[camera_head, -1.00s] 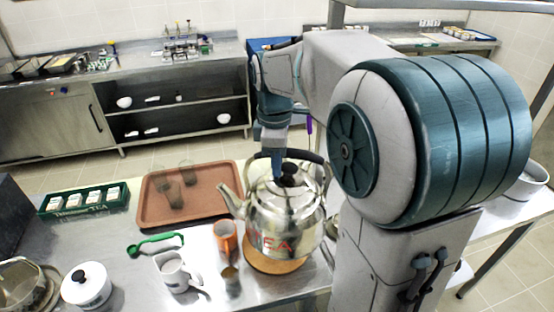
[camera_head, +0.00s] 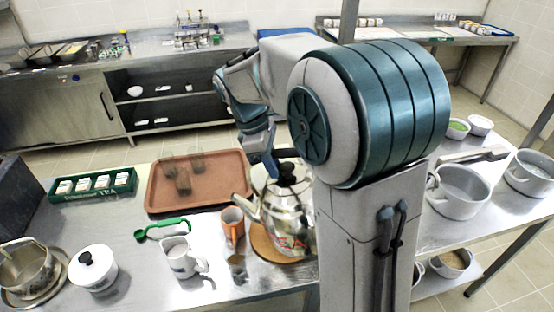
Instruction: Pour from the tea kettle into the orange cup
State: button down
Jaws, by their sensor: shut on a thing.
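The tea kettle (camera_head: 287,212) is a shiny steel pot with red lettering and a black lid knob. The orange cup stands upright on the steel counter, left of the kettle. My gripper (camera_head: 275,165) is at the kettle's top handle and shut on it; the fingertips are partly hidden. My arm covers the kettle's right side. I cannot see any liquid flowing.
A white mug (camera_head: 183,258) stands just left of the orange cup, with a green scoop (camera_head: 163,229) behind it. A brown tray (camera_head: 163,204) with several glasses lies behind. A white lidded pot (camera_head: 92,269) and a green tea box (camera_head: 92,194) are further left.

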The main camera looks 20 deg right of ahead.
aim_at(259, 163)
jog(key=shift+w+a+p, duration=0.1)
jog(key=shift+a+p, duration=0.15)
jog(key=shift+p, duration=0.1)
jog(key=shift+w+a+f+g+h+p, duration=0.2)
jog(key=shift+w+a+g+h+p, duration=0.05)
jog(key=shift+a+h+p, duration=0.4)
jog(key=shift+w+a+f+g+h+p, duration=0.15)
jog(key=shift+w+a+g+h+p, duration=0.1)
jog(key=shift+a+h+p, duration=0.35)
jog(key=shift+d, duration=0.2)
jog(key=shift+a+f, duration=0.1)
jog(key=shift+f, duration=0.3)
jog(key=shift+w+a+r+g+h, duration=0.2)
jog(key=shift+w+a+r+h, duration=0.1)
jog(key=shift+a+h, duration=0.3)
jog(key=shift+w+a+r+g+h, duration=0.25)
jog(key=shift+a+h, duration=0.1)
jog(key=shift+a, duration=0.3)
dwell(4.5)
